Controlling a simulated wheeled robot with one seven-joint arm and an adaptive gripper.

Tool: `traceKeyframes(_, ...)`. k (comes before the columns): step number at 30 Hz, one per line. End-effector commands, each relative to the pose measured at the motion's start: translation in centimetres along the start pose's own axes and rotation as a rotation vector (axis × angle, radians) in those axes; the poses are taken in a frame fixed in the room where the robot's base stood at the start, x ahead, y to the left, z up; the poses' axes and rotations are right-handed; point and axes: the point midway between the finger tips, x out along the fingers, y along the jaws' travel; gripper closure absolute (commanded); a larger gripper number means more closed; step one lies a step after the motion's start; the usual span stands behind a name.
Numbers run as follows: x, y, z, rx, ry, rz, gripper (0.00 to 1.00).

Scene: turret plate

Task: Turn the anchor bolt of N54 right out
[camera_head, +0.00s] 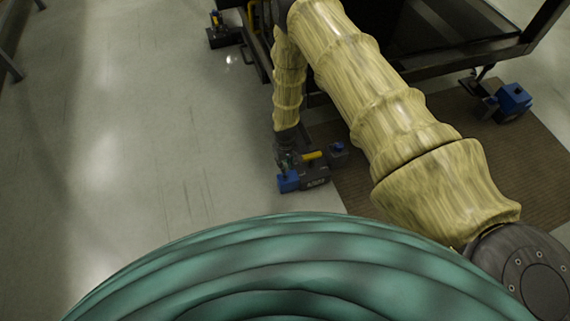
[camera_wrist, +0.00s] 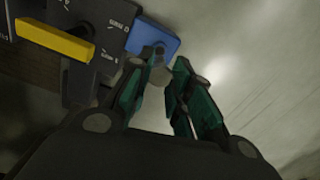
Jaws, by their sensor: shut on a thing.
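A dark floor unit (camera_head: 314,180) with a yellow bar (camera_head: 315,155) and blue end blocks stands below my arm in the head view; its label is too small to read. My gripper (camera_head: 287,158) points down at the unit's left part. In the wrist view my gripper (camera_wrist: 163,68) has its green-padded fingers close together around a small grey round bolt head (camera_wrist: 158,76). The bolt head is beside a blue block (camera_wrist: 152,38). The yellow bar (camera_wrist: 55,42) and dark plate with white markings (camera_wrist: 112,14) lie to the left. The bolt's lower part is hidden.
Similar units with blue parts stand at the top (camera_head: 222,32) and right (camera_head: 505,100) in the head view. A dark metal frame (camera_head: 450,50) is at upper right above a brown mat (camera_head: 530,150). The pale floor (camera_head: 130,130) at left is clear.

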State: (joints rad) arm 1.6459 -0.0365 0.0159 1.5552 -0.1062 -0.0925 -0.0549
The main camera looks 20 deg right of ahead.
Motion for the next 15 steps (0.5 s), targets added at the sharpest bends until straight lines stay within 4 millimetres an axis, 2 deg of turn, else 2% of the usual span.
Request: traceKeyframes(15, -2.5, 0.0, -0.1, 0.0, 0.001, 0.0, 1.0)
